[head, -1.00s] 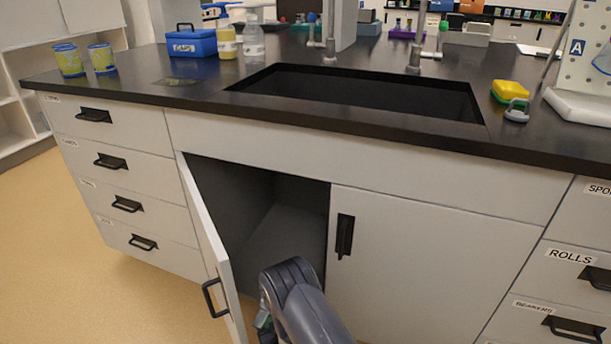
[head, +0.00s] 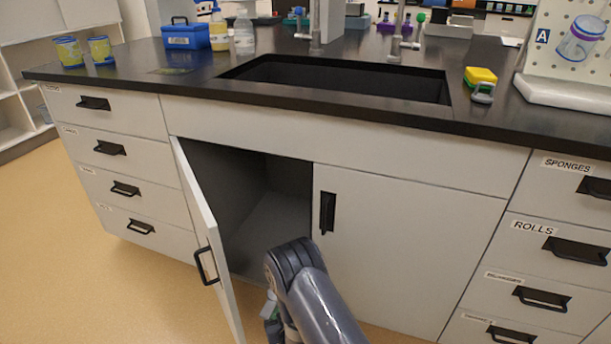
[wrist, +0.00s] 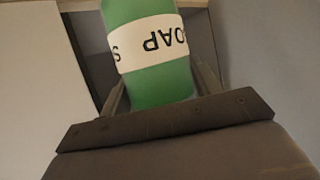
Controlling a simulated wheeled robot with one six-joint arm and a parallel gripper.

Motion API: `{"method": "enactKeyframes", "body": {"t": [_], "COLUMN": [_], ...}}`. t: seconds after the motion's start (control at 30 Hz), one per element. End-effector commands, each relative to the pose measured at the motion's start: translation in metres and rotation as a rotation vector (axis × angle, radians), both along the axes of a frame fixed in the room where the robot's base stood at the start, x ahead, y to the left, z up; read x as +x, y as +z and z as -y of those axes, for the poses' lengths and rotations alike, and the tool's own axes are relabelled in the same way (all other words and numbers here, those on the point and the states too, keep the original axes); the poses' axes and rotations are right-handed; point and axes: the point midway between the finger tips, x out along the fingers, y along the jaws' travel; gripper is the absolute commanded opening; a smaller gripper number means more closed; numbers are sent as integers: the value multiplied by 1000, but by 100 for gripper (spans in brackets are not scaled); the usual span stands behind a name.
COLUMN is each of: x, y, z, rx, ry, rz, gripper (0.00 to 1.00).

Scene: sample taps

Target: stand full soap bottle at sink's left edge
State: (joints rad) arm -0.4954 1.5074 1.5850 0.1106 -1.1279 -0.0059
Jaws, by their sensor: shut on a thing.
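A green bottle with a white SOAP label (wrist: 152,45) fills the middle of the wrist view, and its label reads upside down there. My gripper (wrist: 162,92) is shut on it, with one finger on each side.
The left cabinet door (head: 205,235) stands open toward me, close to my arm. A yellow bottle (head: 219,32), a clear bottle (head: 244,36) and a blue box (head: 186,36) stand behind the sink's left side. Taps rise behind the sink. A yellow sponge (head: 480,76) lies right.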

Motion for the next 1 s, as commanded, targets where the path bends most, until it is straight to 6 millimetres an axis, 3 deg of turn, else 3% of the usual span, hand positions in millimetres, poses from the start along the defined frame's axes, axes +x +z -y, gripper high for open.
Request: {"method": "enactKeyframes", "body": {"t": [0.5,1.0], "x": [-20,-37], "y": [137,242], "z": [116,206], "rx": [3,2], "ry": [-191,-339], "rz": [9,10], "gripper": [20,20]}}
